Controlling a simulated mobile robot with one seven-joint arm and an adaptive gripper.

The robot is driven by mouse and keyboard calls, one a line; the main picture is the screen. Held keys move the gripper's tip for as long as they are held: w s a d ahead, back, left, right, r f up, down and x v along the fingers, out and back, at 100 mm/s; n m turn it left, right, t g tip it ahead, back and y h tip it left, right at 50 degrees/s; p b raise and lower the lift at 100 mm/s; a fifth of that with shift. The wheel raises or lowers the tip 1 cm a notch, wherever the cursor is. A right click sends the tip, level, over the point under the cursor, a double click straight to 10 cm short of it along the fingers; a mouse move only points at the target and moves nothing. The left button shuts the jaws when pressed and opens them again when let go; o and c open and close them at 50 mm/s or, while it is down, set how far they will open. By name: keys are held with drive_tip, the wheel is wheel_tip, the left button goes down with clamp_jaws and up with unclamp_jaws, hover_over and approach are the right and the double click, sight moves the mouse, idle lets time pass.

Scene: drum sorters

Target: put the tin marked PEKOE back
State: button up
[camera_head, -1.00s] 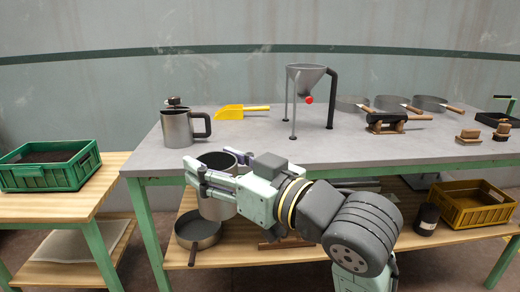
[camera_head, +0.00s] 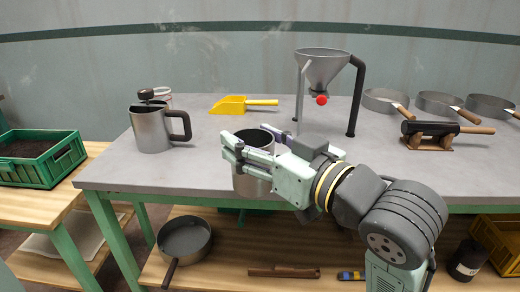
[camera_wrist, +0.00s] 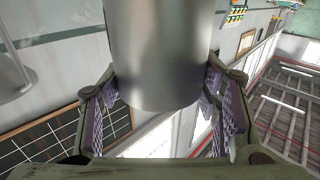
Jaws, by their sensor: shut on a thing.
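My gripper (camera_head: 256,146) is shut on a plain grey metal tin (camera_head: 250,186), open at the top and dark inside. It holds the tin upright in front of the workbench's front edge, roughly at tabletop height. In the wrist view the tin's smooth side (camera_wrist: 155,55) stands between the purple-padded fingers of my gripper (camera_wrist: 160,100). No lettering shows on the tin, so I cannot tell whether it is marked PEKOE.
A pan (camera_head: 184,238) lies on the lower shelf. The front middle tabletop is clear.

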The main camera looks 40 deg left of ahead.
drive_tip(key=shift+w, duration=0.4)
drive_tip(key=shift+w+a+r+p, duration=0.15)
drive_tip(key=shift+w+p, duration=0.15)
drive_tip(key=shift+p, duration=0.15)
drive_tip(key=shift+w+a+f+p, duration=0.9)
drive_tip(key=shift+w+a+p, duration=0.9)
drive_tip(key=shift+a, duration=0.1)
drive_tip(key=shift+w+a+f+p, duration=0.85)
drive_tip(key=shift+w+a+p, duration=0.9)
drive_tip(key=shift+a, duration=0.15)
drive_tip(key=shift+w+a+f+p, duration=0.9)
drive_tip(key=shift+w+a+p, duration=0.8)
drive_tip(key=shift+a+p, duration=0.15)
drive_tip(key=shift+f, duration=0.1)
drive_tip(key=o, duration=1.2)
